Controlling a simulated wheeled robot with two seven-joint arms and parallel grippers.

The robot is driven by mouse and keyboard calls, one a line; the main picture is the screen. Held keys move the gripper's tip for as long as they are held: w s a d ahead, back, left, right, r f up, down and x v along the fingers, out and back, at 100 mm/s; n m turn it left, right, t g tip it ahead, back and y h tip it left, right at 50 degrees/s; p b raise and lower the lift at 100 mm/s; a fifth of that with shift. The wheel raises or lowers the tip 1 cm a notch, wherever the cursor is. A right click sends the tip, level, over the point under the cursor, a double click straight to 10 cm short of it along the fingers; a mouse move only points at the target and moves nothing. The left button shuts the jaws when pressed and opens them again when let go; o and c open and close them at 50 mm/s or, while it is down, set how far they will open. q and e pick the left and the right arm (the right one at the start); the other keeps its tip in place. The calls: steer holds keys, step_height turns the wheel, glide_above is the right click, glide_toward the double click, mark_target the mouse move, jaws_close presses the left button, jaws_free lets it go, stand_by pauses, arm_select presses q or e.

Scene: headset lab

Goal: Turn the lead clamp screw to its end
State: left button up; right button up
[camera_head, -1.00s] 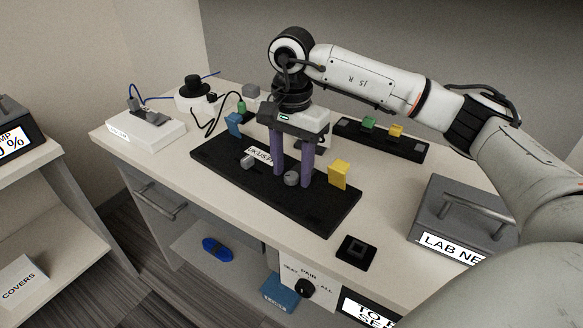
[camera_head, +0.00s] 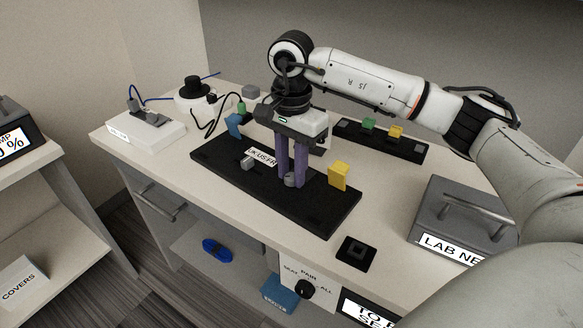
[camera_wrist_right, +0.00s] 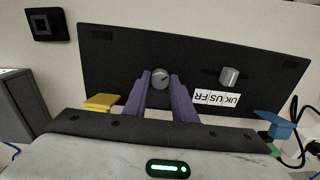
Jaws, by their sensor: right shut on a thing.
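My right gripper (camera_head: 292,174) reaches down over the black board (camera_head: 324,214) with its two purple fingers close together. They are shut on a round grey screw knob (camera_head: 289,180), which shows between the fingertips. In the right wrist view the knob (camera_wrist_right: 160,77) has a light mark on its face and sits between the tips of my right gripper (camera_wrist_right: 162,88). The fingers hide part of its sides. My left gripper is not in view.
A black socket (camera_head: 356,252) and a grey handled box (camera_head: 462,222) are at right.

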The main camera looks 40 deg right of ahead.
steer(key=m+p, duration=0.1)
steer(key=m, duration=0.6)
steer(key=shift+m, duration=0.8)
steer(key=o, duration=1)
steer(key=shift+o, duration=0.2)
steer(key=shift+r, duration=0.1)
